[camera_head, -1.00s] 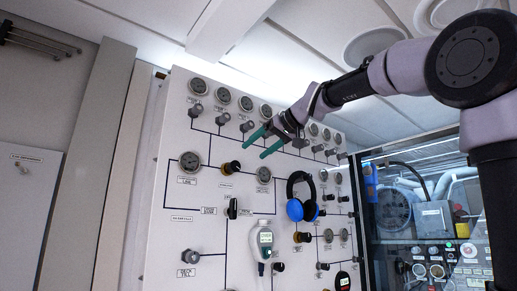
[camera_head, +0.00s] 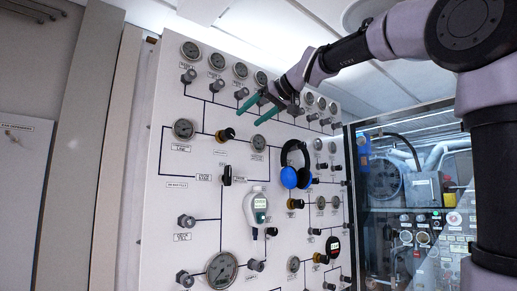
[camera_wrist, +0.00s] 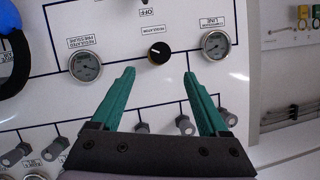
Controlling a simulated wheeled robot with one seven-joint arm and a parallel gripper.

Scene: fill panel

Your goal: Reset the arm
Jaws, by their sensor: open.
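My gripper (camera_head: 248,112) is in front of the upper part of the white fill panel (camera_head: 160,215), with its two teal fingers apart and nothing between them. In the wrist view the open fingers (camera_wrist: 158,88) point toward a black regulator knob (camera_wrist: 159,53). A round gauge stands on each side of this knob, the regulated pressure gauge (camera_wrist: 85,66) and the line gauge (camera_wrist: 216,45). From these frames I cannot tell the distance between fingertips and panel. My arm (camera_head: 400,35) reaches in from the upper right.
Blue and black headphones (camera_head: 293,170) and a white handheld meter (camera_head: 256,208) hang on the panel. Several knobs and gauges stick out from it. A glass-fronted cabinet (camera_head: 405,200) stands at the right. A grey wall (camera_head: 80,150) is at the left.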

